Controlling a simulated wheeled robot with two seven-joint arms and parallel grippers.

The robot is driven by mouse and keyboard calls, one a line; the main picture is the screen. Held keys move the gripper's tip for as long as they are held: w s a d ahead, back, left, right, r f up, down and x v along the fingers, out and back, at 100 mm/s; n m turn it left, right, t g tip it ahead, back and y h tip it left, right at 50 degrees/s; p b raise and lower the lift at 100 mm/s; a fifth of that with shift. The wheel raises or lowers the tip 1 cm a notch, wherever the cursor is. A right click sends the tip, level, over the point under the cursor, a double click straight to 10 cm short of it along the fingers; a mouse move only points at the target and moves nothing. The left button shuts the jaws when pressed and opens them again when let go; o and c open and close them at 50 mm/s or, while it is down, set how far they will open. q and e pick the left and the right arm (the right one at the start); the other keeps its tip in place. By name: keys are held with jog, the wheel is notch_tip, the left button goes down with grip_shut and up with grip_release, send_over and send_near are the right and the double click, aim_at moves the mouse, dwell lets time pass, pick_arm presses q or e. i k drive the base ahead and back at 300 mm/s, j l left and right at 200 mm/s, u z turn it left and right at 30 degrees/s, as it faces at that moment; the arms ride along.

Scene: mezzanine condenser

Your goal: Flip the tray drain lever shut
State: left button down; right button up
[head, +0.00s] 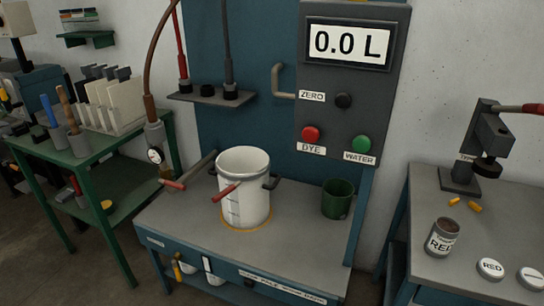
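A white bucket (245,182) with dark level marks stands upright inside a yellow ring on the grey top of the blue bench (190,235). A red-handled lever (225,192) shows at the bucket's front left. A second red-tipped lever (174,184) lies to its left, near a grey rod. A small yellow handle (178,270) hangs below the bench's front edge at the left. I cannot tell which of these is the tray drain lever, or whether it is open or shut. Neither of my grippers is in view.
A panel (350,80) reads 0.0 L, with red DYE and green WATER buttons. A green cup (337,199) stands right of the bucket. A hose with a gauge (155,155) hangs at left. The right bench (430,275) holds a RED can, lids and a press.

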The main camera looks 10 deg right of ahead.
aim_at(176, 267)
jog(key=i+j+u, duration=0.15)
jog(key=i, duration=0.3)
jog(key=i+j+u, duration=0.15)
jog(key=i, duration=0.35)
